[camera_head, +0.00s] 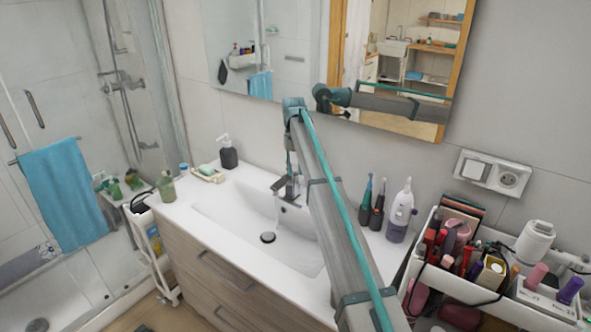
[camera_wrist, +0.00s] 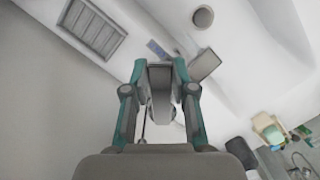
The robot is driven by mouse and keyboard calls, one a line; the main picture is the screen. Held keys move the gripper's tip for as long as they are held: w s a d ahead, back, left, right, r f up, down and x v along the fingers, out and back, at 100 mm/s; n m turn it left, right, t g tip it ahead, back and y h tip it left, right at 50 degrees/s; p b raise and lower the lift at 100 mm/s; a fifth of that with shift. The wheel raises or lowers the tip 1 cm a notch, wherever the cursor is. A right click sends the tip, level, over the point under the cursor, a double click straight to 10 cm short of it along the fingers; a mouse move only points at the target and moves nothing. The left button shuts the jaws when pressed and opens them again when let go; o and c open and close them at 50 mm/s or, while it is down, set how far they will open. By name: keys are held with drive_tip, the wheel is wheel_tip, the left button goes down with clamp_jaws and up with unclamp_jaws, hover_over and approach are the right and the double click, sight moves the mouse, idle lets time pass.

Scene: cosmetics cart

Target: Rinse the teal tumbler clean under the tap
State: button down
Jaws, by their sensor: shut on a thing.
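My gripper (camera_wrist: 160,70) is shut on a grey piece (camera_wrist: 160,82) in the wrist view, which looks like the handle of the tap. In the head view the tap (camera_head: 287,187) stands at the back of the sink, just left of my arm, and my gripper's fingers cannot be made out there. A pale, thin stream of water (camera_head: 277,215) appears to fall from the spout. The spout seems to show as a grey block (camera_wrist: 205,65) in the wrist view. I cannot make out a teal tumbler in either view; my arm hides part of the sink.
The white basin (camera_head: 225,210) looks empty where visible, with a dark drain (camera_head: 268,237). A dark soap dispenser (camera_head: 228,155), a soap dish (camera_head: 208,174) and a green bottle (camera_head: 166,187) stand left. Dark brushes (camera_head: 377,212), a white bottle (camera_head: 401,212) and a full cosmetics cart (camera_head: 418,262) stand right.

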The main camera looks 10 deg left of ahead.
drive_tip(key=c, duration=0.9)
unclamp_jaws()
drive_tip(key=r, duration=0.2)
drive_tip(key=w+r, duration=0.1)
drive_tip(key=r, duration=0.4)
drive_tip(key=shift+w+a+r, duration=0.15)
drive_tip(key=shift+r, duration=0.05)
